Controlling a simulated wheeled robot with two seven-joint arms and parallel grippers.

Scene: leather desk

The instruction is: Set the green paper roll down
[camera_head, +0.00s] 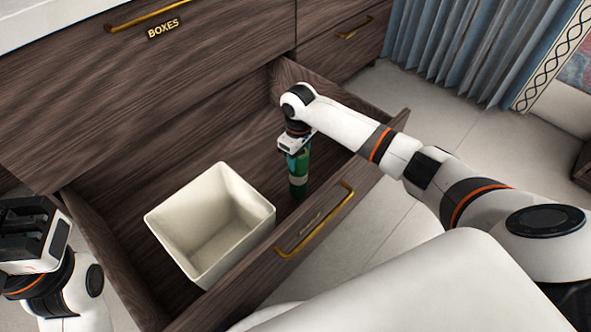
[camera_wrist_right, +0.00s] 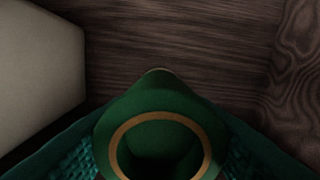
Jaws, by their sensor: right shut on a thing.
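The green paper roll (camera_head: 299,181) is upright inside the open drawer (camera_head: 180,317), to the right of the white bin. My right gripper (camera_head: 297,152) is shut on its upper part from above. In the right wrist view the roll (camera_wrist_right: 160,104) fills the lower middle, with a tan ring around its dark open end. The roll's lower end is close to the drawer floor; I cannot tell if it touches. My left gripper (camera_head: 28,232) is at the left edge of the head view, outside the drawer; its fingers are not clear.
A white square bin (camera_head: 160,225) stands empty in the drawer; its wall also shows in the right wrist view (camera_wrist_right: 35,70). The drawer's front with a brass handle (camera_head: 315,220) is near the roll. A closed cabinet front labelled BOXES (camera_head: 163,29) rises behind. Bare drawer floor lies behind the roll.

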